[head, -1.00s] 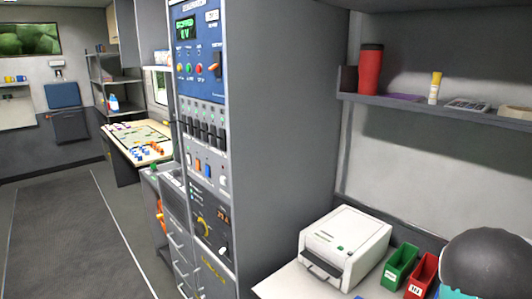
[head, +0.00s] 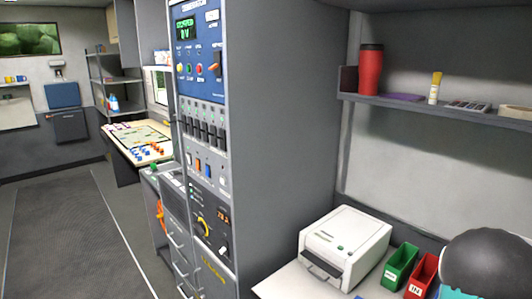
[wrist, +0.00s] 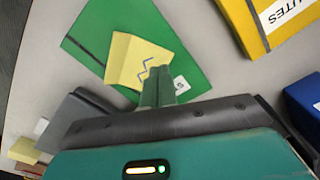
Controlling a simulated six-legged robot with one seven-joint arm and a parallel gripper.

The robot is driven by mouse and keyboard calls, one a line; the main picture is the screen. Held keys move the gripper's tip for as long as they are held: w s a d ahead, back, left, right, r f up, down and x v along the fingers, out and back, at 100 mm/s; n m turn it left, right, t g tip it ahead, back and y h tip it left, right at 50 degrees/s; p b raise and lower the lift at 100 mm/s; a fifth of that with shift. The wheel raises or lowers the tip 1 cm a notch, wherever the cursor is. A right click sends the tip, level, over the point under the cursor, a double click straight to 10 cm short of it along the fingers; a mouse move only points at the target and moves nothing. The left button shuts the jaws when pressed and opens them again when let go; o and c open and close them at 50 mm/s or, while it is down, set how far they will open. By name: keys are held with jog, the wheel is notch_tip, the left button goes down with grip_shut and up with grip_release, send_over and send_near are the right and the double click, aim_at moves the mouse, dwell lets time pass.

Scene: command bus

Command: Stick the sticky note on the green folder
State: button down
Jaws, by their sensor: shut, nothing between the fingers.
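In the wrist view, a green folder (wrist: 92,22) lies on the pale desk top. A yellow sticky note (wrist: 125,55) with a blue zigzag mark lies over the middle of the folder; its surface looks creased or bent. My gripper (wrist: 157,72) is shut and empty. Its fingertips are at the lower right edge of the note, above the folder; I cannot tell whether they touch the note. The gripper fingers hide part of the folder and its white label (wrist: 181,84). Neither the note nor the folder can be made out in the head view.
In the wrist view, a yellow folder (wrist: 240,20) lies at upper right and a blue object (wrist: 303,105) at right. A dark grey object (wrist: 75,118) and a small yellow block (wrist: 23,150) are at left. The head view shows a white printer (head: 345,245) and green and red bins (head: 400,267).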

jog(key=shift+f, duration=0.65)
jog(key=shift+r, duration=0.1)
dwell(0.6)
jog(key=shift+r, duration=2.45)
jog(key=shift+f, duration=0.1)
